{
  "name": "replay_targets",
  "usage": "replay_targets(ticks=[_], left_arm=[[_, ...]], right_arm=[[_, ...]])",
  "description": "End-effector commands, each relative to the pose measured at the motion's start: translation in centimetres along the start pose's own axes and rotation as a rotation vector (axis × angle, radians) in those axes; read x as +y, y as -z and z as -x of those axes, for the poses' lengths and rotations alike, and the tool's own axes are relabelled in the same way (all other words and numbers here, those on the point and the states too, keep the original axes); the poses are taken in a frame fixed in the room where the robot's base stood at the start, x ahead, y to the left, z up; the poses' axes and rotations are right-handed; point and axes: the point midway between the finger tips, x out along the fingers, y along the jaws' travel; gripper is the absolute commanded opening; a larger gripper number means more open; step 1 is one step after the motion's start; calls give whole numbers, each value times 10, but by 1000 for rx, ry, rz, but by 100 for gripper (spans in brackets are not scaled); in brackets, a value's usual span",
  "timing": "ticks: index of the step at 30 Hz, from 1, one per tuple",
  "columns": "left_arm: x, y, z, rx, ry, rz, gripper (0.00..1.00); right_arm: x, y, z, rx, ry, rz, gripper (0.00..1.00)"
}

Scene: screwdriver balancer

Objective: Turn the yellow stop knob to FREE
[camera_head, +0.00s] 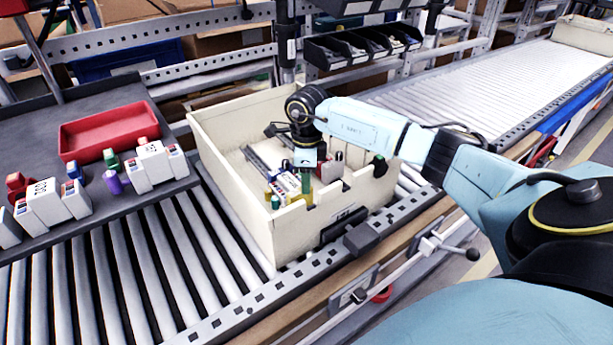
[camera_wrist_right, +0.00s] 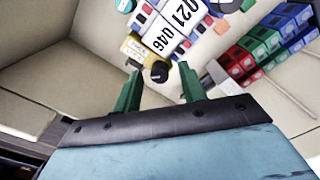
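My right gripper (camera_head: 306,184) points down into a beige open bin (camera_head: 262,228) on the roller conveyor. In the right wrist view its two green fingers (camera_wrist_right: 158,80) stand apart, with nothing seen held between them. A yellow block with a white label (camera_wrist_right: 138,50) lies just beyond the fingertips, beside a round black knob-like end (camera_wrist_right: 160,71). A yellow piece also shows inside the bin in the head view (camera_head: 277,188). I cannot make out a yellow stop knob or the word FREE. My left gripper is not in view.
The bin also holds white numbered blocks (camera_wrist_right: 178,22) and green, red and blue blocks (camera_wrist_right: 262,45). A red tray (camera_head: 108,132) and several small items lie on the dark shelf at left. A black-ended lever (camera_head: 440,245) and a red round part (camera_head: 382,294) are at the front rail.

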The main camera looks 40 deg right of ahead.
Motion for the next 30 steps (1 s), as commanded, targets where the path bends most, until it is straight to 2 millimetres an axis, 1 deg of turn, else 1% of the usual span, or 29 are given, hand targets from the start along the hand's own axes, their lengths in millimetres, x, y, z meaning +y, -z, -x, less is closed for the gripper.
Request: replay_targets(ticks=[1,9,16,20,26,30], left_arm=[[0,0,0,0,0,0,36],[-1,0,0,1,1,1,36],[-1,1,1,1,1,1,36],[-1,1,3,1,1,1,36],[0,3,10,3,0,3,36],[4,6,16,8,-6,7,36]], right_arm=[[0,0,0,0,0,0,36],[0,0,0,0,0,0,1],[0,0,0,0,0,-12,0],[0,0,1,0,0,-47,0],[0,0,2,1,-1,-161,0],[0,0,2,1,-1,-281,0]])
